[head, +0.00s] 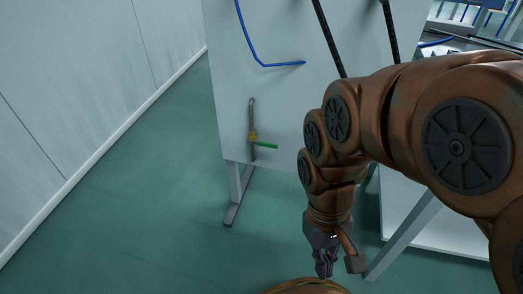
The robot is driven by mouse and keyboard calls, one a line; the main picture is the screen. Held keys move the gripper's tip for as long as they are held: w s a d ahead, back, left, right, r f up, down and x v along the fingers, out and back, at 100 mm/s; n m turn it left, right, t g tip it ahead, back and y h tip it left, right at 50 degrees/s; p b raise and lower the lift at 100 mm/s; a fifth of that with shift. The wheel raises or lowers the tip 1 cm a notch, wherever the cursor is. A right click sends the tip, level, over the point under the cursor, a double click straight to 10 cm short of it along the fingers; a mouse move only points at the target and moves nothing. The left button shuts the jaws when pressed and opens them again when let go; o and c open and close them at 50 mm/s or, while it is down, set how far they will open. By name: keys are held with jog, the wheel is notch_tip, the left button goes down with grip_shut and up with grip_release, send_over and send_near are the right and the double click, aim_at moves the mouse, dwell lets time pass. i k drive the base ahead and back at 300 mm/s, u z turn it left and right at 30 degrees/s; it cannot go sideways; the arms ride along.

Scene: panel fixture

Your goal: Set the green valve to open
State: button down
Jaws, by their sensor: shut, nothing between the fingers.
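The green valve handle (267,146) sits low on the left part of the white panel (230,80). It points right, roughly level, from a brass-coloured valve body (252,136). The body is on an upright grey pipe (252,112), so the handle lies across the pipe. My gripper (325,272) points down, below and to the right of the valve in the picture. It is shut and empty, well apart from the handle.
The panel stands on grey legs with a foot (232,214) on the green floor (150,210). A blue tube (265,62) and dark hoses (330,40) are on the panel above. A pale wall (80,90) runs along the left. Floor between wall and panel is clear.

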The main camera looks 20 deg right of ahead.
aim_at(260, 143)
jog(key=u, duration=1.15)
jog(key=k, duration=0.5)
jog(key=u, duration=0.75)
